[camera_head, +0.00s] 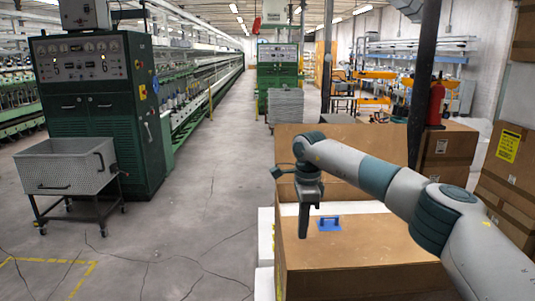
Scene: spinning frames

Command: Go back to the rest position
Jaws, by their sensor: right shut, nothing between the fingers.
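My right arm comes in from the lower right and reaches over a cardboard box. My right gripper (304,237) points straight down at the end of it, shut and empty, in front of the box's top. A small blue object (329,223) lies on the box just right of the gripper, apart from it in the picture. My left gripper is not in view.
The large cardboard box (360,262) fills the lower right. More boxes (510,165) and a dark pole (424,80) stand at the right. A metal cart (65,168) and green cabinet (100,110) stand left. The middle aisle floor (205,190) is clear.

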